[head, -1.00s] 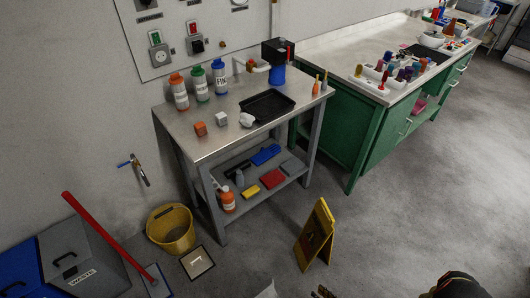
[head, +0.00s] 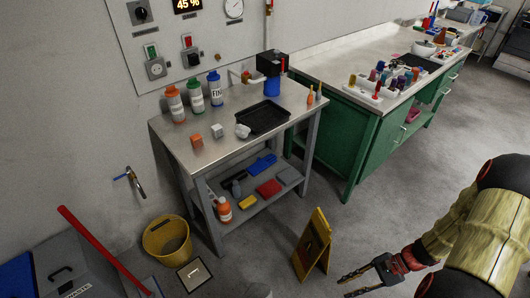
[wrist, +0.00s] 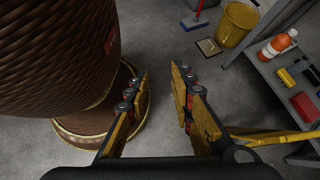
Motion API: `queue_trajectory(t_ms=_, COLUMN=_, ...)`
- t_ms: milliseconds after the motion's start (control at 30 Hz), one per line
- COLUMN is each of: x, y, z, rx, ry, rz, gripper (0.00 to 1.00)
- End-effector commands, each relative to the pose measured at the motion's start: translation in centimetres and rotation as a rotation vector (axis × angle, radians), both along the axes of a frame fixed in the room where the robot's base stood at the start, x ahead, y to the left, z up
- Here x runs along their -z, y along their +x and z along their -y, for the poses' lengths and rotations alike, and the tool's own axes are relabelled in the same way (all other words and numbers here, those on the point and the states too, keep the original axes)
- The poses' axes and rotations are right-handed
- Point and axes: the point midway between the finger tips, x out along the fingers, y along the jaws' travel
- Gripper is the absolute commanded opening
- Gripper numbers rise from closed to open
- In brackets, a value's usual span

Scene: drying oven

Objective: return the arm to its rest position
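My gripper (head: 343,287) is at the lower right of the head view, at the end of my arm, which has yellow and black links. It hangs over open floor, to the right of the yellow floor sign (head: 313,244). In the wrist view my gripper (wrist: 161,75) has its two fingers apart with bare floor between them, so it is open and empty. My own brown ribbed column and base fill the left of the wrist view.
A grey workbench (head: 190,155) carries bottles, blocks and a black tray (head: 263,117). A green bench (head: 325,138) stands behind to the right. A yellow bucket (head: 167,240) is on the floor at left; it shows in the wrist view (wrist: 237,24). The floor at right is clear.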

Motion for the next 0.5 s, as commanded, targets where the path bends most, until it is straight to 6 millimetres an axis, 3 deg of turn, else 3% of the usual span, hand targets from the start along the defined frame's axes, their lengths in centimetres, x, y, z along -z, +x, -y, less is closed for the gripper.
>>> queue_trajectory(t_ms=100, x=-4.4, y=0.2, z=0.4, rx=-0.145, ry=-0.103, rz=0.064, gripper=0.24)
queue_trajectory(t_ms=500, x=-17.3, y=0.1, z=0.3, rx=-0.575, ry=-0.438, rz=0.293, gripper=0.24)
